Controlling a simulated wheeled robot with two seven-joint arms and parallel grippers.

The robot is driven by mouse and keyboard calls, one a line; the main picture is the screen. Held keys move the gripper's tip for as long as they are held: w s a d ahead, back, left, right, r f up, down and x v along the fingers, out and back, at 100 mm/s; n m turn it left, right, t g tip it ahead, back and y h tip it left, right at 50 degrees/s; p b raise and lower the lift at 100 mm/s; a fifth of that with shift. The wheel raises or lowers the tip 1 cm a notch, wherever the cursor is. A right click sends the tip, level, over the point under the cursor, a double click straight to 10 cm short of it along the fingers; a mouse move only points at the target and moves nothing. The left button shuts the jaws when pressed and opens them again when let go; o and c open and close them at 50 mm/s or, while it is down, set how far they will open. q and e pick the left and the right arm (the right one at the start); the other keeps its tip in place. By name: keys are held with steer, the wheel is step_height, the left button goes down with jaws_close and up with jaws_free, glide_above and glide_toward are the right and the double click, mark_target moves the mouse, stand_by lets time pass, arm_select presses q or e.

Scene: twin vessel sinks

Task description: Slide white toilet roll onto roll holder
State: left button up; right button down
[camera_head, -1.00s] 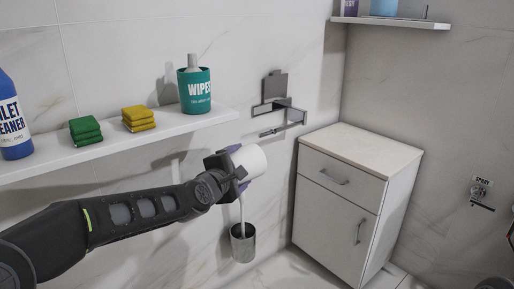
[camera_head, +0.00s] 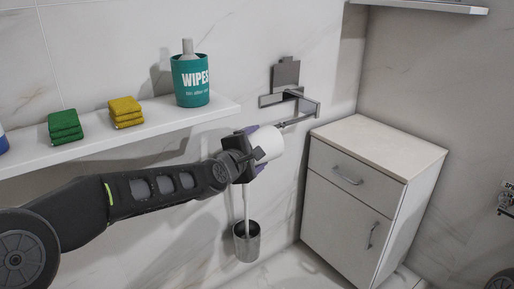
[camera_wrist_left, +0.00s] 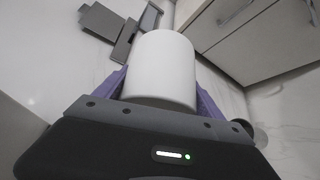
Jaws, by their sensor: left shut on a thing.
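The white toilet roll (camera_head: 266,144) is held by my left gripper (camera_head: 258,150), whose purple fingers grip its sides. In the left wrist view the roll (camera_wrist_left: 162,68) sits between both purple fingers (camera_wrist_left: 160,88). The grey metal roll holder (camera_head: 290,98) is on the wall just above and right of the roll. Its free arm (camera_head: 297,120) points toward the roll; the tip lies close to the roll's far end. I cannot tell whether the tip has entered the roll's core. The holder (camera_wrist_left: 112,28) also shows behind the roll in the left wrist view. My right gripper is out of view.
A wall shelf (camera_head: 130,135) above my left arm carries a green wipes tub (camera_head: 190,82), green sponges (camera_head: 65,127) and yellow sponges (camera_head: 126,112). A white cabinet (camera_head: 365,190) stands to the right. A metal brush holder (camera_head: 246,242) is below the gripper.

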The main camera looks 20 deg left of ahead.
arm_select(q)
steer(key=shift+w+a, duration=2.4)
steer(key=shift+w, duration=0.2)
steer(key=shift+w+d+p, duration=1.65)
steer(key=shift+w+p, duration=0.25)
steer(key=shift+p, duration=0.35)
steer(key=shift+w+d+p, duration=1.6)
steer(key=shift+w+p, duration=0.3)
steer(key=shift+p, duration=0.3)
steer(key=o, duration=1.4)
